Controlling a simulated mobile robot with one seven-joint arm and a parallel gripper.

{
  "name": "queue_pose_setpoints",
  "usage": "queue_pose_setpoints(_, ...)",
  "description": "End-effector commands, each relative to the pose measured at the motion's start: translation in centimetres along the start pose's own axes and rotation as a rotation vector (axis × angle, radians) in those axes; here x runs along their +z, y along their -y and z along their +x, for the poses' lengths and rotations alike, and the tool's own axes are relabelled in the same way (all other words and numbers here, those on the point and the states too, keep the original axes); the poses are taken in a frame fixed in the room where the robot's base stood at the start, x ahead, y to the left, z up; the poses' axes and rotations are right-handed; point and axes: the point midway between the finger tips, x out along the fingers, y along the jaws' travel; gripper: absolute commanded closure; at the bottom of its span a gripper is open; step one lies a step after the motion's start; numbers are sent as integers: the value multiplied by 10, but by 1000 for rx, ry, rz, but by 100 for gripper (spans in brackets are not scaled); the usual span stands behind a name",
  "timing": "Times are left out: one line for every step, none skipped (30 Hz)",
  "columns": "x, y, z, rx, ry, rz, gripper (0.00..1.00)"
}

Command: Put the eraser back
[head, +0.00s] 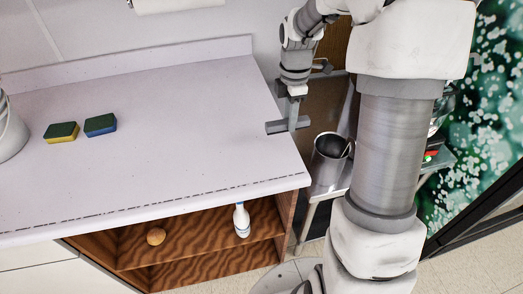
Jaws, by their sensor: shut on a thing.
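My gripper (289,125) is at the right edge of the white counter (190,130), with its fingers low over or near the surface. It is shut on a small grey piece (276,127) that I take to be the eraser. The piece blends with the grey fingers, so its outline is hard to make out. I cannot tell whether it touches the counter. No other eraser is plain to see.
Two sponges, one green and yellow (62,132) and one green and blue (100,125), lie at the counter's left beside a pale bucket (10,135). A metal pot (329,160) stands to the right.

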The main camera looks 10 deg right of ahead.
Motion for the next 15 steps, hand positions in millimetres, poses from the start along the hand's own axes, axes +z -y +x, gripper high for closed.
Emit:
queue_pose_setpoints(-14, 3, 9, -4, 0, -7, 100)
queue_pose_setpoints(-21, 4, 13, -3, 0, -7, 100)
queue_pose_setpoints(-30, 5, 18, -4, 0, -6, 100)
queue_pose_setpoints(-36, 6, 22, -3, 0, -7, 100)
queue_pose_setpoints(-42, 7, 26, -4, 0, -6, 100)
queue_pose_setpoints(-49, 8, 30, -3, 0, -6, 100)
queue_pose_setpoints(-54, 8, 33, -2, 0, -4, 100)
queue_pose_setpoints(-58, 9, 36, -2, 0, -4, 100)
queue_pose_setpoints(-63, 10, 38, -2, 0, -4, 100)
queue_pose_setpoints(-66, 10, 40, -2, 0, -2, 100)
queue_pose_setpoints(-68, 10, 41, -1, 0, -1, 100)
queue_pose_setpoints(-70, 10, 42, 0, 0, -1, 100)
queue_pose_setpoints(-71, 10, 43, 0, 0, -1, 100)
queue_pose_setpoints(-72, 11, 44, 0, 0, -1, 100)
queue_pose_setpoints(-72, 11, 47, -1, 0, 0, 100)
